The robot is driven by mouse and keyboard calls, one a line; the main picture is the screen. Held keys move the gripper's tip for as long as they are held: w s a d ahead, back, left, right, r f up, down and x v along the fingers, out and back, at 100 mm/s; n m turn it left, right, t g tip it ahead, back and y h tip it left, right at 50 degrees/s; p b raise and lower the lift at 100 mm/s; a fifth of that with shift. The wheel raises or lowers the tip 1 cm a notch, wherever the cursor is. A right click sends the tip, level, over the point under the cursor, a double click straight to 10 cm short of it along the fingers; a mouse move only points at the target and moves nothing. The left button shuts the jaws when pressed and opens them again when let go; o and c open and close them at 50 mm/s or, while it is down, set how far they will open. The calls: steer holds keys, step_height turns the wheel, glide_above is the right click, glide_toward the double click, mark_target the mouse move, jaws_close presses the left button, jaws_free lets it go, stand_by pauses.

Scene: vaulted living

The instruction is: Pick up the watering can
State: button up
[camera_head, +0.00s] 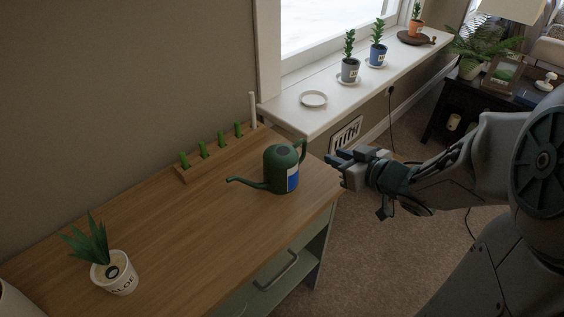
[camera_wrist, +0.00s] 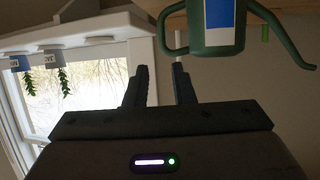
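The dark green watering can (camera_head: 274,180) stands upright on the wooden cabinet top (camera_head: 196,215), near its right end. Its spout points left and its handle faces right, toward my gripper (camera_head: 337,163). It has a blue and white label. In the wrist view, which is upside down, the can (camera_wrist: 205,42) is at the top right with its handle loop to the left. There my gripper (camera_wrist: 160,80) has its two fingers apart with nothing between them. The gripper is to the right of the can, just off the cabinet's edge, and does not appear to touch it.
An aloe pot (camera_head: 115,273) stands at the cabinet's front left. A wooden rack (camera_head: 208,156) with green pegs lies along the wall. The windowsill (camera_head: 335,90) holds an empty saucer (camera_head: 313,99) and several potted plants. The middle of the cabinet top is clear.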

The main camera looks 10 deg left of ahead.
mark_target(304, 144)
steer(key=p+x, duration=0.1)
steer(key=x, duration=0.1)
steer(key=p+x, duration=0.2)
steer(key=x, duration=0.1)
steer(key=p+x, duration=0.2)
steer(key=shift+a+f, duration=0.15)
steer(key=shift+f, duration=0.3)
steer(key=shift+r+b+x, duration=0.1)
steer(key=shift+b+x, duration=0.75)
steer(key=shift+x, duration=0.6)
steer(key=shift+r+b+x, duration=0.15)
steer(key=shift+b+x, duration=0.65)
steer(key=shift+x, duration=0.6)
steer(key=shift+w+a, duration=0.15)
steer(key=shift+r, duration=0.1)
jaws_close()
